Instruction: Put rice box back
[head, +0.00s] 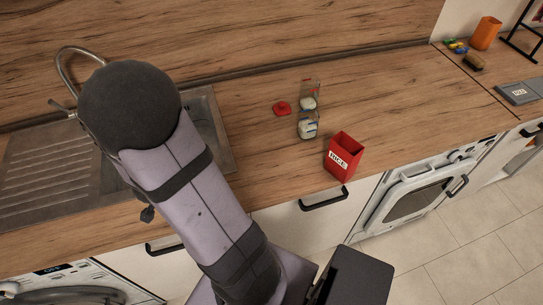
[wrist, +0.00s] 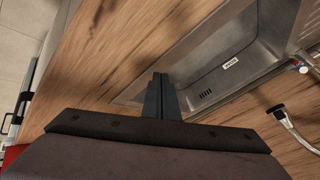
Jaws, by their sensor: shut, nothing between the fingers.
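The red rice box (head: 344,160) stands upright near the front edge of the wooden counter in the head view. Its top is open and a white RICE label faces the front. My gripper (wrist: 160,78) shows in the wrist view with its dark fingers together and empty, above the counter beside the sink. It is well to the left of the box and apart from it. In the head view my arm hides most of the gripper. A red patch at the lower left edge of the wrist view is too cut off to identify.
Clear containers (head: 308,125) and a red lid-like piece (head: 282,108) are behind and left of the box. The steel sink (head: 40,166) is at the left. An orange cup (head: 486,33) and a grey scale-like device (head: 518,93) are far right. Counter right of the box is clear.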

